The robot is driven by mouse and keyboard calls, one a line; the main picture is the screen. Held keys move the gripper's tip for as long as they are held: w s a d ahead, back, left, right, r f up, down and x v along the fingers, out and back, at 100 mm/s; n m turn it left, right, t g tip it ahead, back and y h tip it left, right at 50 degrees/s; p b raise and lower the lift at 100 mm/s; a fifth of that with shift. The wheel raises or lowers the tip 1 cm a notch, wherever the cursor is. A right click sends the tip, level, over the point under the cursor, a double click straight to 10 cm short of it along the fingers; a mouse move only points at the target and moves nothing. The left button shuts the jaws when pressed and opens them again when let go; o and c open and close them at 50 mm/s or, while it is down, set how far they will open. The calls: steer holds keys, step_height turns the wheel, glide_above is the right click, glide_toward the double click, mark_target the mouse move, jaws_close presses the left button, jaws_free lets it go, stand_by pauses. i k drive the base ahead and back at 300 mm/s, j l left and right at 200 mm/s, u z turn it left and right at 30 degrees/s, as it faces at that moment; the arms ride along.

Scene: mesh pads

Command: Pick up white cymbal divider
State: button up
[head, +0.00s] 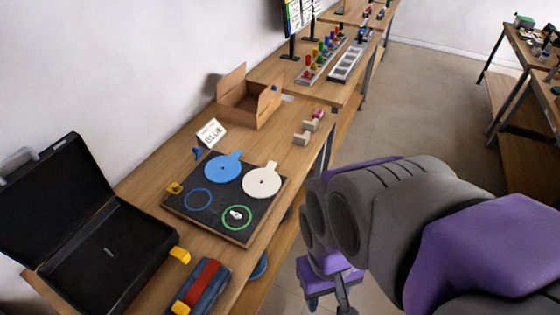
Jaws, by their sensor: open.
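The white cymbal divider (262,182) is a flat round disc with a small tab and a centre mark. It lies on the far right part of a dark square board (217,214) with a wooden edge. My arm fills the lower right. My gripper (330,281) seems to be the purple end part below the grey joint, partly hidden by my arm. It is open and empty, off the table's right side and apart from the divider.
A blue disc (222,168) lies left of the white one. The board also bears blue and green rings. A white card (211,133), cardboard box (249,98) and grey blocks (307,131) stand behind. An open black case (88,240) and a red-and-blue item (203,281) are nearer.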

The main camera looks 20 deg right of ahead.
mark_target(251, 184)
steer(key=u, duration=1.5)
steer(key=z, duration=1.5)
steer(key=i+l+u, duration=0.25)
steer(key=i+l, duration=0.15)
steer(key=l, duration=0.25)
steer(key=i+l+u, duration=0.15)
steer(key=l, duration=0.2)
